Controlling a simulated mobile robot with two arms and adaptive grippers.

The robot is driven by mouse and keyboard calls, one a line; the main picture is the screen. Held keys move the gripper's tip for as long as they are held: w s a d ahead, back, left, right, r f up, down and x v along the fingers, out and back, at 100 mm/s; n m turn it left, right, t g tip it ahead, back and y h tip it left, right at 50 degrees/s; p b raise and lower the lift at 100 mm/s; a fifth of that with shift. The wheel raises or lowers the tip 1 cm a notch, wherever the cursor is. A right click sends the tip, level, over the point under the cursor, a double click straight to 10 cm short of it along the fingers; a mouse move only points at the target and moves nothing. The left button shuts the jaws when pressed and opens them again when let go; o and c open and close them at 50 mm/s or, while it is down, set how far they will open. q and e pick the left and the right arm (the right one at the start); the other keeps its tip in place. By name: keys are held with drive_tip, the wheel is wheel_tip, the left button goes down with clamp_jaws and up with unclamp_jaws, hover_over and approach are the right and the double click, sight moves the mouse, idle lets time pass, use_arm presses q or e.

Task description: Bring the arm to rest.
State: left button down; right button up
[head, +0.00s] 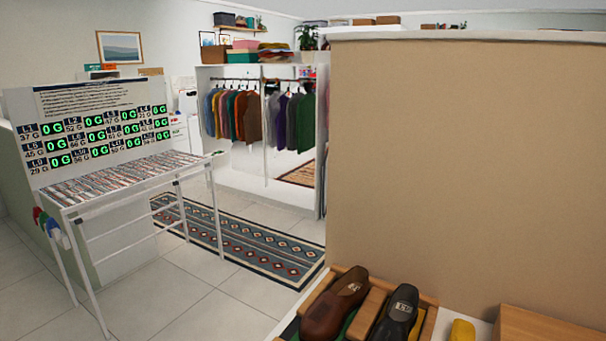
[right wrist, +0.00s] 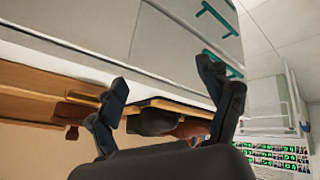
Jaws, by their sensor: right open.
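My right gripper (right wrist: 163,76) shows in the right wrist view with its two dark fingers spread apart. Nothing is held between them. The wrist picture is turned over, with the shoe surface and its shoes (right wrist: 155,124) visible behind the fingers. I cannot tell the exact distance to them. Neither gripper nor arm shows in the head view, and my left gripper is not seen.
In the head view a brown shoe (head: 335,305) and a black shoe (head: 396,315) sit in a wooden rack beside a yellow object (head: 462,330). A large beige panel (head: 460,170) stands behind. A display table (head: 120,185) is left; the patterned rug (head: 240,240) lies on open floor.

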drive_tip(key=s+f+m+g, duration=0.3)
drive_tip(key=s+g, duration=0.1)
drive_tip(key=s, duration=0.5)
wheel_tip(320, 180, down, 29)
drive_tip(key=s+g, duration=0.1)
drive_tip(key=s, duration=0.1)
drive_tip(key=s+d+f+g, duration=0.1)
drive_tip(key=s+d+f, duration=0.1)
drive_tip(key=s+f, duration=1.1)
drive_tip(key=s, duration=0.3)
drive_tip(key=shift+d+n+y, duration=0.15)
drive_tip(key=shift+n+y, duration=0.15)
drive_tip(key=shift+n, duration=0.1)
drive_tip(key=shift+f, duration=0.1)
